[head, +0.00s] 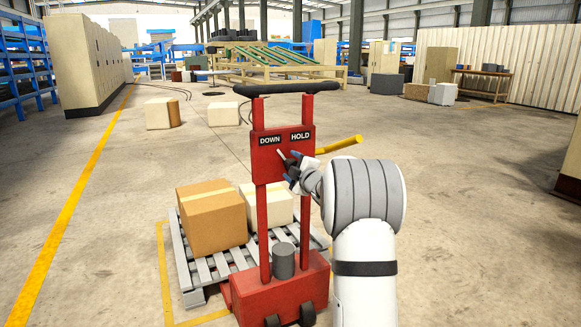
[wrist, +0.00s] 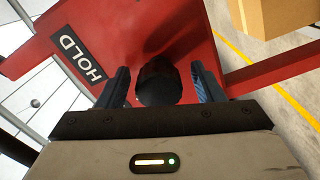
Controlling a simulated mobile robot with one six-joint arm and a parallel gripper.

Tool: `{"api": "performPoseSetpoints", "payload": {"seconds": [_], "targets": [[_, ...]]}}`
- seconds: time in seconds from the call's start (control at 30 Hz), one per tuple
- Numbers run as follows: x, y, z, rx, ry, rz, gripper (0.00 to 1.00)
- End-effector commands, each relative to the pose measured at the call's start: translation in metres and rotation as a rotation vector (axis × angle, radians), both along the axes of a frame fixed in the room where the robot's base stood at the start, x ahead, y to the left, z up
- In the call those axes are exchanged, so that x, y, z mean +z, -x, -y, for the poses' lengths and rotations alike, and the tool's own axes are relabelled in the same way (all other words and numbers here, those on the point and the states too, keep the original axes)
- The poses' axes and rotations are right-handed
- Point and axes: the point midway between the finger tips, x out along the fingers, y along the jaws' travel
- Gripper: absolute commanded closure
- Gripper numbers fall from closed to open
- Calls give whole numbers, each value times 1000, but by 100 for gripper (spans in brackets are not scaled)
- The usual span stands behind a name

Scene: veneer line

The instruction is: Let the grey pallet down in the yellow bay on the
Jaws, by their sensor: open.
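The red pallet lifter (head: 255,145) stands in the middle of the head view. Its panel has the words DOWN on the left and HOLD on the right. A yellow bar (head: 340,145) sticks out right of the panel. My gripper (head: 290,160) is at the panel, below the HOLD label. In the wrist view my open fingers stand on either side of a black round knob (wrist: 158,82); contact is unclear. The grey pallet (head: 194,270) carries a brown box (head: 212,218) and a cream box (head: 268,206). Yellow bay lines (head: 164,270) show at its left and front; its height off the floor is unclear.
A long yellow floor line (head: 62,222) runs along the left. Two loose boxes (head: 160,113) (head: 224,114) lie on the floor beyond the lifter. Beige cabinets (head: 85,60) and a blue rack stand at left. The concrete floor at right is mostly clear.

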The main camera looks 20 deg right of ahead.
Motion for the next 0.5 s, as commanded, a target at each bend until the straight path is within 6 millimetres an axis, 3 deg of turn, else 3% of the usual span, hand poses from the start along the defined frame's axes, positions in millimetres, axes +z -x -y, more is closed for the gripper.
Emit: {"api": "performPoseSetpoints", "payload": {"seconds": [0.3, 0.5], "targets": [[3, 51, 2, -1, -1, 1, 39], [2, 70, 3, 0, 1, 1, 39]]}}
